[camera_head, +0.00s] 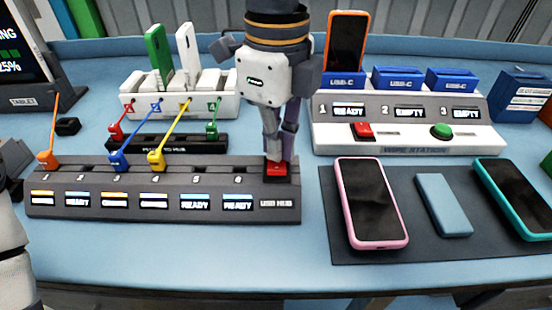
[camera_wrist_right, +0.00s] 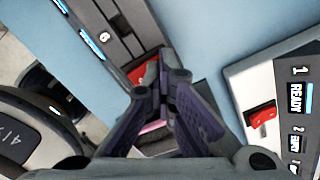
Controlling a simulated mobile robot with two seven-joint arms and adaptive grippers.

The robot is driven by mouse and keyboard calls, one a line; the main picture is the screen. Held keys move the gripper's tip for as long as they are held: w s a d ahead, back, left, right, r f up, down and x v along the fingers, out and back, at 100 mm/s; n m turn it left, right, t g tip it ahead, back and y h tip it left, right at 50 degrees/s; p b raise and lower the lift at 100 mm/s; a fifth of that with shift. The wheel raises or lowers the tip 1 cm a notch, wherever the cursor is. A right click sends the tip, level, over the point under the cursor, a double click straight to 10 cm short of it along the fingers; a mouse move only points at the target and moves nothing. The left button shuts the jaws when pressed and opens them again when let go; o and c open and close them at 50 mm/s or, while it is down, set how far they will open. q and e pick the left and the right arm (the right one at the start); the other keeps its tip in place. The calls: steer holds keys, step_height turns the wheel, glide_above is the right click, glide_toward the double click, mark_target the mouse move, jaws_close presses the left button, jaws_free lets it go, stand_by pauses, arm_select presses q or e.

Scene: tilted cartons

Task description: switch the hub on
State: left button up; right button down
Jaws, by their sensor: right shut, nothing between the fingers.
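The grey USB hub (camera_head: 100,212) lies at the front left, with a row of small lit screens along its face; the two right-hand ones read READY. Its red switch (camera_head: 277,172) is at its right end and also shows in the wrist view (camera_wrist_right: 142,72), partly covered by the fingers. My right gripper (camera_head: 276,158) points down with its fingers shut and empty. Its tips are at the switch; I cannot tell whether they touch or press it. My left gripper is out of view.
Orange, blue and yellow plugs stand in the hub. Behind it is a white charging rack (camera_head: 180,104) with phones.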

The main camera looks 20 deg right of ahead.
steer(key=shift+r, duration=3.45)
